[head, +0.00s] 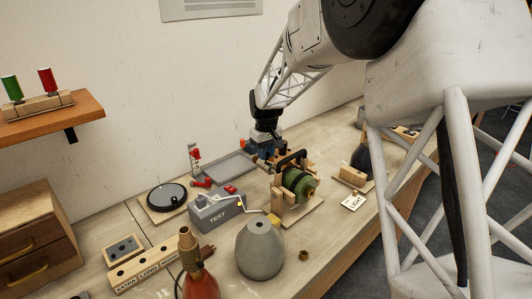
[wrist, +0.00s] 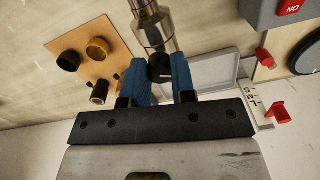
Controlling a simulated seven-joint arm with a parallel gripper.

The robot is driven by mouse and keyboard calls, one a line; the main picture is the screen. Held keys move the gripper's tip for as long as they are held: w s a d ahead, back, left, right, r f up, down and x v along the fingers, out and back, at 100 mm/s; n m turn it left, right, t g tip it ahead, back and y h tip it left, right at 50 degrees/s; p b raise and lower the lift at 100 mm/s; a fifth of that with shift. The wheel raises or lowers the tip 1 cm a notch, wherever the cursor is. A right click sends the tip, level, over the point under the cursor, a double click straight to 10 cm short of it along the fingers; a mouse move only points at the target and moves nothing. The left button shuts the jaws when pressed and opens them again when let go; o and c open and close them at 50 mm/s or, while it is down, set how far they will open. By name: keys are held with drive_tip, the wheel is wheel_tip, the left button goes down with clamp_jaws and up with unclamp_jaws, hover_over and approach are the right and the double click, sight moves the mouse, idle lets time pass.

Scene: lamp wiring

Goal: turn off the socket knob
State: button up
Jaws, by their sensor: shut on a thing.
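In the wrist view, a shiny metal socket (wrist: 153,22) comes in from the top, with a dark knob (wrist: 160,66) at its near end. My gripper (wrist: 160,80) has its two blue fingers on either side of this knob and is shut on it. The fingers hide part of the knob's sides. In the head view my gripper (head: 266,146) is low over the back of the bench, beside small wooden pieces. The socket and knob cannot be made out there.
A board with several knobs (wrist: 97,48) is left of my fingers; a grey tray (wrist: 212,70) is to their right. A green coil on a wooden stand (head: 299,186), a grey TEST box (head: 215,213) and a grey cone (head: 260,252) stand in front of my gripper.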

drive_tip(key=n, duration=0.5)
idle(0.4)
drive_tip(key=o, duration=0.9)
drive_tip(key=shift+r, duration=0.1)
drive_tip(key=shift+r, duration=3.85)
